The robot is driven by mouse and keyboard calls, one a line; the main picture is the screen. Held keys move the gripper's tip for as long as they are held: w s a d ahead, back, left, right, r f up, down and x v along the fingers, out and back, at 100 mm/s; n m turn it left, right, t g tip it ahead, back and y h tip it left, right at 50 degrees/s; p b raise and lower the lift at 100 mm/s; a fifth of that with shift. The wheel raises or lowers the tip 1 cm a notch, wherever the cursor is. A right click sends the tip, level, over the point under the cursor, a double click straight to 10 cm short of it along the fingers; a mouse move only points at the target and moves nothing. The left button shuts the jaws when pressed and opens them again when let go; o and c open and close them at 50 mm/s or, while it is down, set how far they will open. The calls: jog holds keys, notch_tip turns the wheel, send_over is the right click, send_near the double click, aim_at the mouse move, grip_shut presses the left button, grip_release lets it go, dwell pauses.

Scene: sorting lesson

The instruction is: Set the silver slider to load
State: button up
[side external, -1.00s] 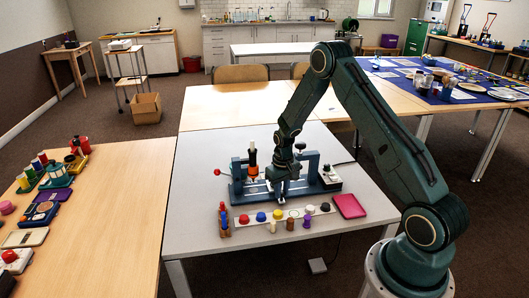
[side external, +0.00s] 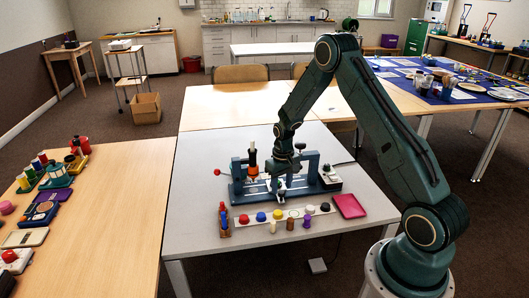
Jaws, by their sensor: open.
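A blue bench device (side external: 240,182) stands on the grey table, with two blue uprights, a red ball knob (side external: 217,172) on its left and an orange-and-black part (side external: 252,162) at its left upright. A silver part low at the device's middle front (side external: 281,192) may be the silver slider; it is too small to tell, and I cannot read its setting. My gripper (side external: 281,183) points down at the middle of the device, just above or at this silver part. It is open. Whether the fingers touch anything is too small to see.
A white strip with coloured caps (side external: 243,219) lies in front of the device, with several small figures near it. A pink tray (side external: 349,206) is at the right. A small control box (side external: 330,175) sits at the device's right end.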

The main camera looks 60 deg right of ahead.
notch_tip(320, 180, up, 11)
jog(key=shift+r, duration=0.15)
dwell(0.4)
jog(key=s+a+r+n+t, duration=0.1)
jog(key=s+a+r, duration=0.3)
jog(key=a+r, duration=0.3)
jog(key=s+a+r+n+t, duration=0.15)
jog(key=s+a+r, duration=0.3)
jog(key=r, duration=0.55)
jog(key=s+a+r+n+t, duration=0.1)
jog(key=s+a, duration=0.3)
jog(key=s, duration=0.4)
jog(key=s+a+r+n+t, duration=0.1)
jog(key=s+a+r+t, duration=0.1)
jog(key=s+a, duration=0.3)
jog(key=s, duration=0.3)
jog(key=shift+a+r, duration=0.3)
jog(key=shift+r, duration=0.1)
